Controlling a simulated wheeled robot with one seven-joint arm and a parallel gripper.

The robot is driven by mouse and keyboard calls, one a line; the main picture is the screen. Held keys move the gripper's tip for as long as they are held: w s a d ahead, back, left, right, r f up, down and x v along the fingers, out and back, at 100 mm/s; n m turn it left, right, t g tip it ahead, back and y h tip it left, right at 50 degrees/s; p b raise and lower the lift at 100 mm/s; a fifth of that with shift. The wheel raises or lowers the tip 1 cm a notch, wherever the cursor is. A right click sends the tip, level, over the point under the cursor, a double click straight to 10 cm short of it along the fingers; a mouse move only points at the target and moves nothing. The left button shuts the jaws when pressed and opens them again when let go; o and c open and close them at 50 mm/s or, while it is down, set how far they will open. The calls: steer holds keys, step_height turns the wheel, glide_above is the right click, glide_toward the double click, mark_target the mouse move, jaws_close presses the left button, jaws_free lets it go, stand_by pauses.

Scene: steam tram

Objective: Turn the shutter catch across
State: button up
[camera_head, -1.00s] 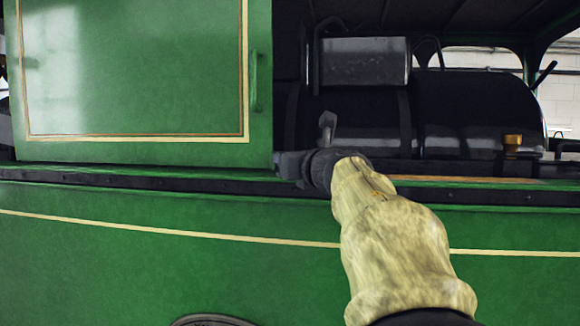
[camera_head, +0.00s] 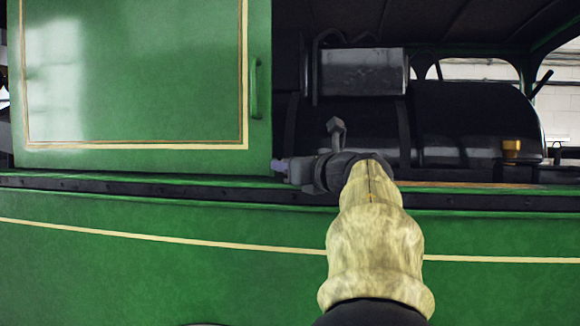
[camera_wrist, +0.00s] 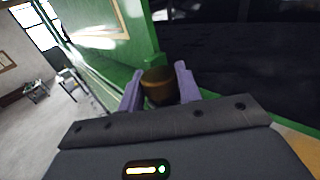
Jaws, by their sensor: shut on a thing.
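The green shutter (camera_head: 130,80) with cream lining stands at the left in the head view, closed down to the sill, with a handle (camera_head: 255,88) on its right edge. My gripper (camera_head: 278,167) is at the shutter's lower right corner, just above the sill. In the wrist view, its two pale lilac fingers (camera_wrist: 158,88) are on either side of a round brass piece, which looks like the shutter catch (camera_wrist: 157,84), and are shut on it. In the head view the catch is hidden by my gripper, so its angle cannot be told there.
The dark sill rail (camera_head: 150,190) runs across the green tram side (camera_head: 120,245). The cab opening to the right holds a dark boiler (camera_head: 470,110), a grey box (camera_head: 362,72) and a brass fitting (camera_head: 511,148). Open floor (camera_wrist: 35,125) shows in the wrist view.

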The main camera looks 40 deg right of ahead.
steer(key=o, duration=0.7)
steer(key=shift+w+f, duration=0.1)
steer(key=shift+f, duration=0.1)
steer(key=shift+c, duration=0.2)
steer(key=s+a+b, duration=0.1)
steer(key=s+b, duration=0.6)
steer(key=s, duration=1)
steer(key=shift+s, duration=0.2)
steer(key=shift+w+a, duration=0.1)
steer(key=shift+w, duration=0.05)
